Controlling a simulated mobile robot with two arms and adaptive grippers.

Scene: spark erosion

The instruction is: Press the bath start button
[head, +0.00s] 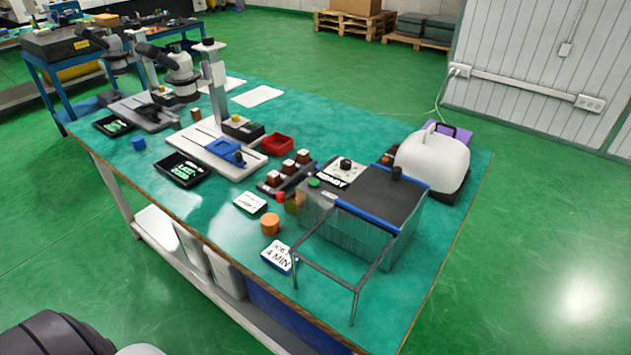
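The bath (375,236) is a grey metal box with a blue rim and a dark top, at the right part of the green table. A small green button (314,183) shows beside its left end, near a white label panel (342,174) with dark lettering and a dark knob. A small red button-like part (281,197) is a little to the left of the green one. I cannot read which one is marked start. Neither of my grippers shows; nothing touches the buttons.
A thin metal frame (325,276) stands in front of the bath. An orange jar (270,224) and a "4 MIN" card (277,256) lie to its left. A white-covered device (434,160) is behind it. Microscopes (184,76) stand farther left. The floor at the right is clear.

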